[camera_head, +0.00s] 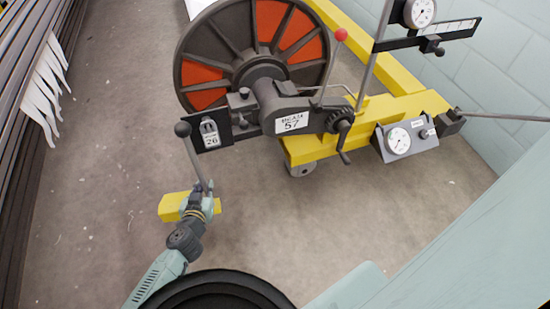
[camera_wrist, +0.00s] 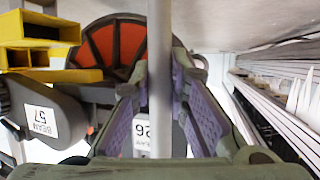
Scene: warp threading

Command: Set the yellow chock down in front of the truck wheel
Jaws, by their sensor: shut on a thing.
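The yellow chock (camera_head: 172,207) is a low block at the lower left of the head view, seen against the floor. A thin grey rod with a dark ball knob (camera_head: 182,129) rises from its place; the join is hidden behind my gripper. My gripper (camera_head: 203,192) is shut on this rod, which runs upright between the fingers in the wrist view (camera_wrist: 160,80). I cannot tell if the chock touches the floor. A small grey truck wheel (camera_head: 302,170) sits under the yellow truck frame (camera_head: 330,146), to the right of and beyond the chock.
A large reel (camera_head: 258,50) with orange panels stands on the truck, with a crank (camera_head: 343,140) and a gauge box (camera_head: 405,140) beside it. A rack of dark bars (camera_head: 40,60) lines the left. Bare floor (camera_head: 270,215) lies between chock and wheel.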

